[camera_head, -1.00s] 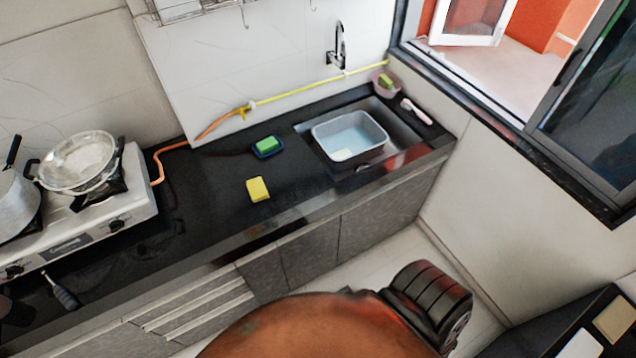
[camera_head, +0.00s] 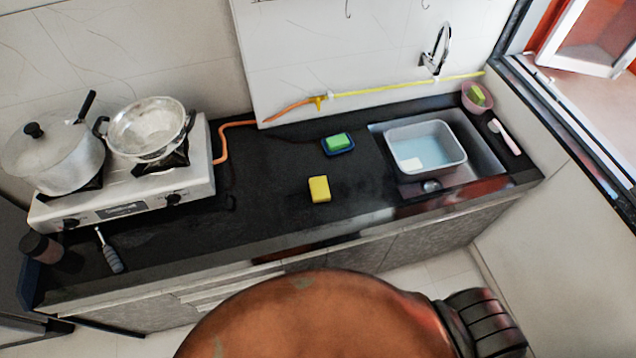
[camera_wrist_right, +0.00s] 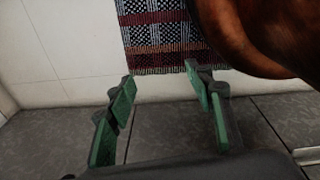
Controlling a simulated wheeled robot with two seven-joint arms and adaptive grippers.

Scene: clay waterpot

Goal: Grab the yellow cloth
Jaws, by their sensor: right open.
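A small yellow block-like piece (camera_head: 319,189), perhaps the folded yellow cloth, lies flat on the black counter (camera_head: 262,205) in the head view, left of the sink and near the front edge. My right gripper (camera_wrist_right: 159,76) is open in the right wrist view, with green pads apart and nothing between them. It is over a grey tiled floor, facing a pale wall and a striped woven textile (camera_wrist_right: 160,35). The yellow piece is not in the right wrist view. Neither gripper can be made out in the head view.
A large rounded brown surface (camera_head: 310,320) fills the bottom middle of the head view and also shows close by the gripper in the wrist view (camera_wrist_right: 260,35).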

